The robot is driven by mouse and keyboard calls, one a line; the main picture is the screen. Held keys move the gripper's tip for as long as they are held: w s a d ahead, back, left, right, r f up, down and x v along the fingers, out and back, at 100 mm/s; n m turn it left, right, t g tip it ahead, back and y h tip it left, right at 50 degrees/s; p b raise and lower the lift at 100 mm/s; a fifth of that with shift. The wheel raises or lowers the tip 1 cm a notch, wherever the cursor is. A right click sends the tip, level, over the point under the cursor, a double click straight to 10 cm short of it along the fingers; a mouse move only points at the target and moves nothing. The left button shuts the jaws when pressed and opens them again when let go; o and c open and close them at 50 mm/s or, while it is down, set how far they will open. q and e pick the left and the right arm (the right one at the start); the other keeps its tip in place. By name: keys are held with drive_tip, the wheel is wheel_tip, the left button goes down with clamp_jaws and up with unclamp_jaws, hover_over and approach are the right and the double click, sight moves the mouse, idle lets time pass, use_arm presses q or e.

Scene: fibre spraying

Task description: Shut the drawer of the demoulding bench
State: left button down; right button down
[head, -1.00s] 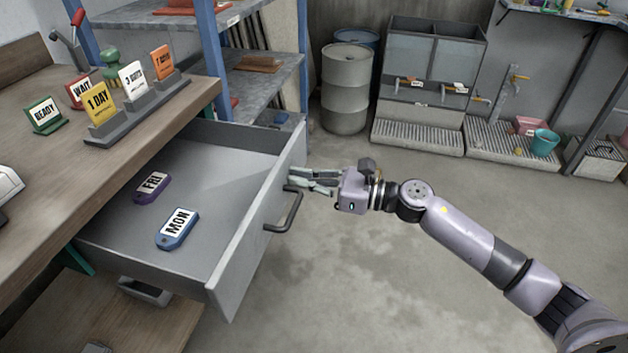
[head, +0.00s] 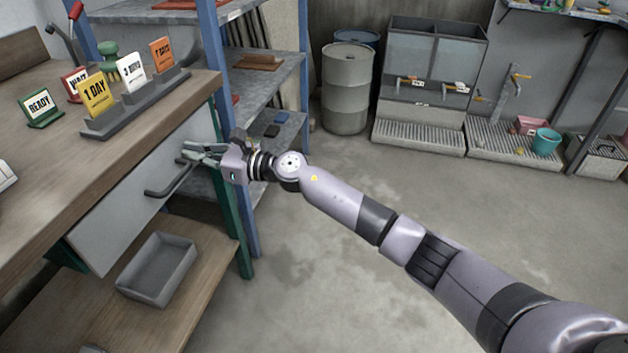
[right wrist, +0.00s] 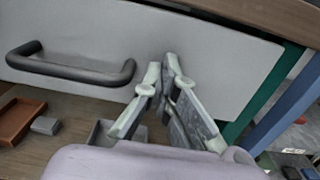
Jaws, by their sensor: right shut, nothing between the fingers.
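The drawer (head: 130,208) of the demoulding bench (head: 75,168) sits in under the wooden top, and only its grey front shows in the head view. Its dark bar handle (head: 170,181) sticks out from the front. My right gripper (head: 188,152) is shut and empty, with its fingertips at the drawer front beside the handle. In the right wrist view the shut fingers (right wrist: 170,62) point at the grey front (right wrist: 205,50), to the right of the handle (right wrist: 75,72). I cannot tell whether the tips touch it. My left gripper is not in view.
A grey tray (head: 158,268) stands on the lower shelf (head: 200,292) beneath the drawer. Sign cards stand on the bench top, among them a yellow 1 DAY card (head: 95,94). A blue-framed rack (head: 213,50) stands behind. The floor (head: 330,230) to the right is clear.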

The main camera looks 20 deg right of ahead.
drive_tip(key=x, duration=0.2)
drive_tip(key=shift+w+a, duration=0.2)
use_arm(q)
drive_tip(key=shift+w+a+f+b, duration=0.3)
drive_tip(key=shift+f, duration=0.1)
use_arm(e)
drive_tip(key=shift+r, duration=0.2)
drive_tip(key=shift+r, duration=0.1)
